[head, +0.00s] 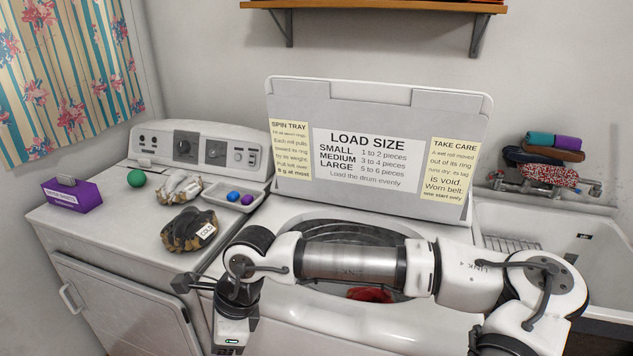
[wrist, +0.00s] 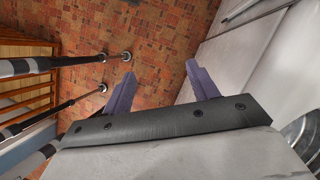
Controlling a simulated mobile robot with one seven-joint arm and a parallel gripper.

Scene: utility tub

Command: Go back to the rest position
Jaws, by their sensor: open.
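My gripper (wrist: 160,69) is open in the wrist view. Its two grey-purple fingers stand well apart with nothing between them, over a reddish brick-patterned floor (wrist: 165,35). In the head view my arm reaches across the front of the open washer (head: 440,317) from the right. Its end hangs at the washer's front left, beside the white dryer (head: 110,235). The fingertips cannot be made out in that view. My arm hides part of the drum opening (head: 340,230).
Red cloth (head: 370,294) lies in the drum below my arm. The raised lid (head: 380,185) stands behind. On the dryer sit a purple box (head: 72,195), green ball (head: 136,178), pale gloves (head: 180,186), a dark bundle (head: 187,230) and a small tray (head: 232,206). A sink (head: 590,245) is at right.

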